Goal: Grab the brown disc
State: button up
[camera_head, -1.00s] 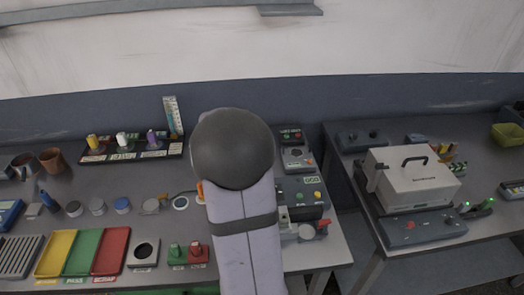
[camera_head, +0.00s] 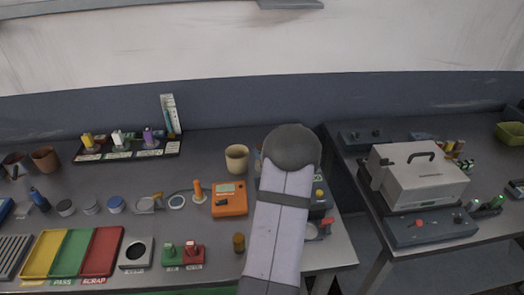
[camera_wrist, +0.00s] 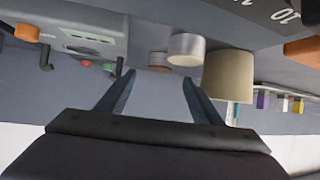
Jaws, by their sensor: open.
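In the wrist view, which appears upside down, a small brown round piece (camera_wrist: 158,59) shows ahead between my fingertips, partly beside a pale grey cylinder (camera_wrist: 186,48). It may be the brown disc, but its shape is too small to be sure. My gripper (camera_wrist: 158,80) is open and empty, its two dark fingers spread apart, with the piece beyond the tips and not touched. In the head view my arm hides the gripper and that spot. A short brown cylinder (camera_head: 239,243) stands near the bench's front edge in the head view.
A beige cup (camera_head: 237,158) stands left of my arm, and close beside the right finger in the wrist view (camera_wrist: 228,76). An orange meter (camera_head: 230,199) sits nearby. A white lidded box (camera_head: 415,175) stands on the right bench. A grey device (camera_wrist: 90,40) lies left in the wrist view.

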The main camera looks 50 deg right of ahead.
jog(key=shift+p+x, duration=1.15)
jog(key=shift+x, duration=2.3)
jog(key=shift+w+r, duration=0.1)
jog(key=shift+r, duration=0.05)
jog(key=c, duration=1.3)
